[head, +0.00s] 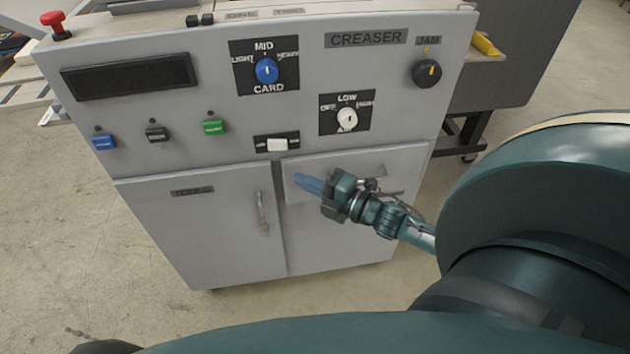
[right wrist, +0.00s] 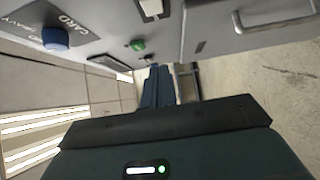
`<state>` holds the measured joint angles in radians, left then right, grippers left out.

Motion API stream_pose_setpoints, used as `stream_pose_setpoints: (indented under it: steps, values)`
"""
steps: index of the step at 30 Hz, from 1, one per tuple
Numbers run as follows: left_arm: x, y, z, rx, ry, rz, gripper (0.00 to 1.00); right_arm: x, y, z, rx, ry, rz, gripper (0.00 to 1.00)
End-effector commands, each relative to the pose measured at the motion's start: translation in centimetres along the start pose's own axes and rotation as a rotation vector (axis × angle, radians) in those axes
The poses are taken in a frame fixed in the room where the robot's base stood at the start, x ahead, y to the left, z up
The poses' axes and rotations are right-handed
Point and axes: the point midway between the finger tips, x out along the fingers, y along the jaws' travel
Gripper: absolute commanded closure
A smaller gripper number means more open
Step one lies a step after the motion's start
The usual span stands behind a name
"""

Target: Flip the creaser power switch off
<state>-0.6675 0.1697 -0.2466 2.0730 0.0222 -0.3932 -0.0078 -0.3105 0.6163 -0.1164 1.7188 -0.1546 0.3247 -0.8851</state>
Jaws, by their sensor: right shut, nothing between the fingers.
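The creaser (head: 220,165) is a grey cabinet with a control panel on its upper front. A white rocker switch (head: 277,145) on a small black plate sits low on the panel, above the cabinet doors. Its plate lettering is too small to read, and I cannot tell which way it is set. The switch also shows at the top edge of the right wrist view (right wrist: 151,8). My right gripper (head: 307,184) is shut and empty, with blue fingertips in front of the upper right door, below and right of the switch. My left gripper is not in view.
A blue card knob (head: 266,71) and a white-faced knob (head: 346,119) sit above the switch. Blue (head: 104,142), black (head: 157,133) and green (head: 214,127) buttons are to its left. A door handle (head: 262,212) juts out below. A red emergency button (head: 56,25) is top left.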

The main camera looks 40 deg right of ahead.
Motion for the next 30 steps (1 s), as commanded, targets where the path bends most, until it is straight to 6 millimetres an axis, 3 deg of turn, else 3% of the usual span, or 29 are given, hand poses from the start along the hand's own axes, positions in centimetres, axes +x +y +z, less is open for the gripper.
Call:
stream_pose_setpoints:
  steps: [7, 26, 30]
  values:
    - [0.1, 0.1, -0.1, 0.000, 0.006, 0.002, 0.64, -2.2, 0.0, -0.5, 0.000, -0.001, -0.001, 1.00]
    - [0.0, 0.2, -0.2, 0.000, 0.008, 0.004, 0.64, -2.4, -0.1, -0.7, 0.010, -0.002, -0.002, 1.00]
    - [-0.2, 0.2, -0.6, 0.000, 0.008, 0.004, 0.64, -2.9, -2.0, -3.2, 0.253, -0.066, -0.066, 1.00]
